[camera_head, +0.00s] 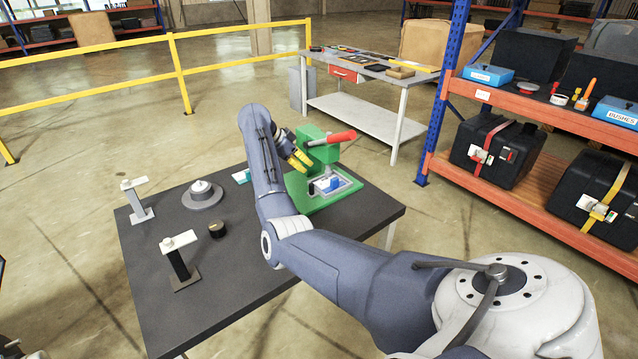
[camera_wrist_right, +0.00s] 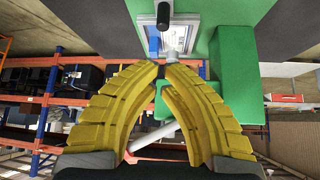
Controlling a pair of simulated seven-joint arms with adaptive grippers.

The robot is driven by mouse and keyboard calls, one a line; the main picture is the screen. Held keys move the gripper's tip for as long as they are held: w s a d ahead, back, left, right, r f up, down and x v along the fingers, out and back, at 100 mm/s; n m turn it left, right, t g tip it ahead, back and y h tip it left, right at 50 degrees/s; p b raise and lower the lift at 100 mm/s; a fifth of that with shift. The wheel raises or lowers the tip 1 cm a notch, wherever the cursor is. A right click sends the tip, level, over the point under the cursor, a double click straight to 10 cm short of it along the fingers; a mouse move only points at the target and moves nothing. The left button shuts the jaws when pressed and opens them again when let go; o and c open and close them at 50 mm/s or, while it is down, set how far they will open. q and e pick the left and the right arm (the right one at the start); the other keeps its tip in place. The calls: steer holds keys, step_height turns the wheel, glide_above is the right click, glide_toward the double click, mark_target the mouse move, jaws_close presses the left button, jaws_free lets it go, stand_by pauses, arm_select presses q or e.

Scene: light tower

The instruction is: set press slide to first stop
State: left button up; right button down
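The green press (camera_head: 318,146) stands on the right part of the dark table, with a red handle (camera_head: 334,138) sticking out to the right. A metal tray (camera_head: 347,187) holding a blue piece (camera_head: 335,183) sits on its green base; a black knob (camera_head: 311,188) is beside it. My right gripper (camera_head: 303,163) is at the left side of the press head. In the right wrist view its yellow fingers (camera_wrist_right: 165,68) bow apart midway and come together at the tips; I see nothing held there. Whether they touch the press is unclear. My left gripper is not in view.
On the table (camera_head: 225,290) stand two posts with white tops (camera_head: 135,183) (camera_head: 178,241), a grey round base (camera_head: 202,194) and a dark round piece (camera_head: 217,229). The table's front is clear. A shelf rack (camera_head: 510,190) and a workbench (camera_head: 355,110) stand behind.

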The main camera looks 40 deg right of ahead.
mark_target(331, 186)
steer(key=x, duration=1.2)
steer(key=shift+r, duration=0.1)
steer(key=shift+w+a, duration=0.1)
steer(key=shift+a, duration=0.1)
steer(key=shift+w+a, duration=0.15)
steer(key=shift+a, duration=0.55)
steer(key=shift+a, duration=0.1)
